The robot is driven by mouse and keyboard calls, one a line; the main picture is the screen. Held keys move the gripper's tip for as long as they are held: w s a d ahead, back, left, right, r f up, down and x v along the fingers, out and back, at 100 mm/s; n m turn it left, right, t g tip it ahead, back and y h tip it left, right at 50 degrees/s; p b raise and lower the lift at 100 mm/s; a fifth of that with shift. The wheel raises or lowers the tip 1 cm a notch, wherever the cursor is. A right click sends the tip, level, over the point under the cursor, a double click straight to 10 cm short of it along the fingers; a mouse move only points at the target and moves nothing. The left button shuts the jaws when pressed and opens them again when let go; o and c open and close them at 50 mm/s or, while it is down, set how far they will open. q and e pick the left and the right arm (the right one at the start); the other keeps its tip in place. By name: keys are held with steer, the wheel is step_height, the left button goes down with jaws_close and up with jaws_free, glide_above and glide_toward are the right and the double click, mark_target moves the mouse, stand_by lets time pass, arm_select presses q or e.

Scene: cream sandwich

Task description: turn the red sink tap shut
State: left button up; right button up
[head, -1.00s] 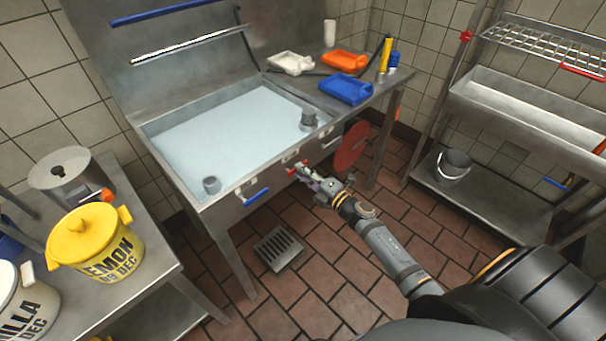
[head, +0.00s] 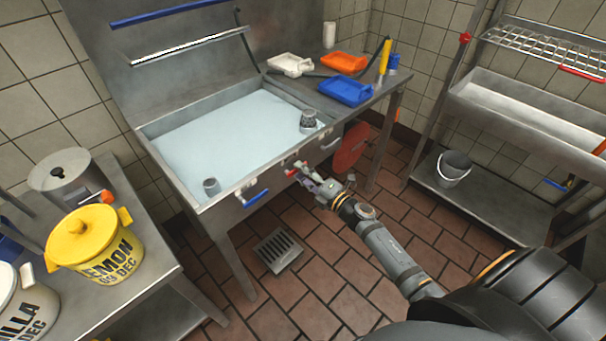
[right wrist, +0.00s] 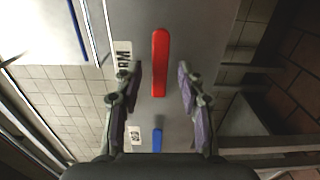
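The red tap handle (head: 291,171) is on the front panel of the steel sink (head: 222,199), partly hidden by my right gripper in the head view. In the right wrist view the red handle (right wrist: 160,60) is a long bar running up and down the picture. My right gripper (head: 304,173) is at the tap. In the right wrist view its fingers (right wrist: 159,75) are open, one on each side of the handle, with a gap on both sides. My left gripper is not in view.
A blue tap handle (head: 256,197) is on the same panel, left of the red one. The sink holds pale liquid (head: 225,135). A red disc (head: 351,148) hangs below the right end. A floor drain (head: 278,250) and a bucket (head: 454,168) are nearby. Open floor lies below the gripper.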

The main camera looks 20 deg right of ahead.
steer(key=v, duration=1.2)
stand_by(0.3)
steer(key=s+d+f+m+g+h+p, duration=0.1)
steer(key=s+d+f+m+g+h, duration=0.2)
steer(key=f, duration=0.4)
steer(key=d+f+m+h+p, duration=0.2)
steer(key=d+f+m, duration=0.3)
steer(key=f, duration=0.3)
steer(key=s+d+f+m+g+h+p, duration=0.15)
steer(key=s+f+m+g+h, duration=0.35)
steer(key=s+f, duration=0.55)
steer(key=s+a+f+m+g+y+p, duration=0.1)
steer(key=s+a+f+m+g, duration=0.3)
steer(key=s+f, duration=0.3)
steer(key=s+a+f+m+g+y+p, duration=0.1)
steer(key=s+a+f+m, duration=0.4)
steer(key=s, duration=1)
step_height(320, 180, down, 3)
steer(key=a+g+y, duration=0.1)
steer(key=g, duration=0.1)
steer(key=shift+s+g, duration=0.3)
steer(key=shift+g, duration=0.1)
